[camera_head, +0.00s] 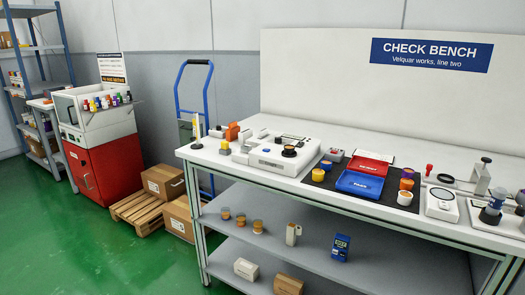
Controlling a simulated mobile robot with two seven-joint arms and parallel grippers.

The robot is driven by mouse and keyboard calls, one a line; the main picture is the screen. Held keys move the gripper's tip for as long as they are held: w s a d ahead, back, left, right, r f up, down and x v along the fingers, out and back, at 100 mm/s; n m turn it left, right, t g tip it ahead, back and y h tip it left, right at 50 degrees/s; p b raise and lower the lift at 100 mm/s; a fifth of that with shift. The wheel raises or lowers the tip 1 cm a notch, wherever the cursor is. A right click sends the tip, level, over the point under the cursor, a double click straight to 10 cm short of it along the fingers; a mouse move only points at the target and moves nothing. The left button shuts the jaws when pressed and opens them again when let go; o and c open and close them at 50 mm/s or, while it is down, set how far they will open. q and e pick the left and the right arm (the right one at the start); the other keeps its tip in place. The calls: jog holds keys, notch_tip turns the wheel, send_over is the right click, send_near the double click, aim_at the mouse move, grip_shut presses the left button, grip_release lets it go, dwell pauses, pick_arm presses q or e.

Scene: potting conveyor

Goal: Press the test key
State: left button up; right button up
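The check bench (230,167) stands at the right, under a blue "CHECK BENCH" sign (431,55). A white tester-like machine (272,163) sits on its left part, with a dark round part (289,151) and a small blue spot on top. A smaller white device (441,207) with a round face sits further right. I cannot tell which part is the test key; no key label is readable. Neither of my grippers shows.
A dark mat (336,189) holds a red tray (369,167), a blue tray (360,184) and small pots. Jars and boxes stand on the lower shelf (318,257). A red cabinet (106,168), cartons on a pallet (133,211) and a blue hand truck stand left. Green floor is clear in front.

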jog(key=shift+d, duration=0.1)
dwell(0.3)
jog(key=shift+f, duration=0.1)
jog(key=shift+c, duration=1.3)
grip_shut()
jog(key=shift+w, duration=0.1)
